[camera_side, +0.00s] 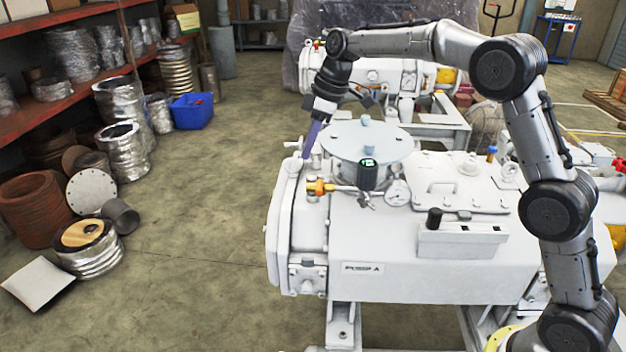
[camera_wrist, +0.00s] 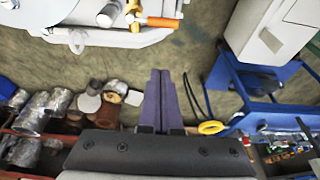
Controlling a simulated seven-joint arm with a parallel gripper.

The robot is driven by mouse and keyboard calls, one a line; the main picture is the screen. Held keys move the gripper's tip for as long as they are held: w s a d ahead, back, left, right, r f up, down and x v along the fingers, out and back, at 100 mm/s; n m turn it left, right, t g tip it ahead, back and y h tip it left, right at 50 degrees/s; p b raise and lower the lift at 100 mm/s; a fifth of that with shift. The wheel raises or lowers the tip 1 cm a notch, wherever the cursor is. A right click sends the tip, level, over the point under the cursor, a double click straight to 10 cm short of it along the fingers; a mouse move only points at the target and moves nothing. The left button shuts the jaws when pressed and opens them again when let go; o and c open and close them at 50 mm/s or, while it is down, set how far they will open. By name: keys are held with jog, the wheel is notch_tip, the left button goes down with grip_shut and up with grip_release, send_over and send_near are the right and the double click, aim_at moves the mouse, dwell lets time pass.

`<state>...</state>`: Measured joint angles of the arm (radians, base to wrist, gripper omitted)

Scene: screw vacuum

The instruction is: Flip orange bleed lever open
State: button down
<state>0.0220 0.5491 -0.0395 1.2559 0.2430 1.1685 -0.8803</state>
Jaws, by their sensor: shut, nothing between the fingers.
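The orange bleed lever (camera_side: 320,187) sits on a small valve at the left end of the white pump (camera_side: 420,260), beside a pressure gauge (camera_side: 397,192). An orange lever also shows at the top of the wrist view (camera_wrist: 162,22), lying sideways. My gripper (camera_side: 307,155) has purple fingers pointing down, above and slightly left of the lever in the side view, apart from it. In the wrist view the fingers (camera_wrist: 160,72) lie side by side, shut and empty, with floor behind their tips and the lever beyond them.
A round grey lid (camera_side: 366,138) with blue knobs stands close right of my fingers. A small black-and-green device (camera_side: 368,174) sits beside the lever. A shelf with wrapped parts (camera_side: 95,60) and a blue bin (camera_side: 192,111) stand left. The floor between is clear.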

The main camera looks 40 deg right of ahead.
aim_at(320, 185)
jog(key=shift+f, duration=0.1)
jog(key=x, duration=1)
jog(key=s+d, duration=0.1)
jog(key=s+d+r, duration=0.1)
jog(key=s+d, duration=0.1)
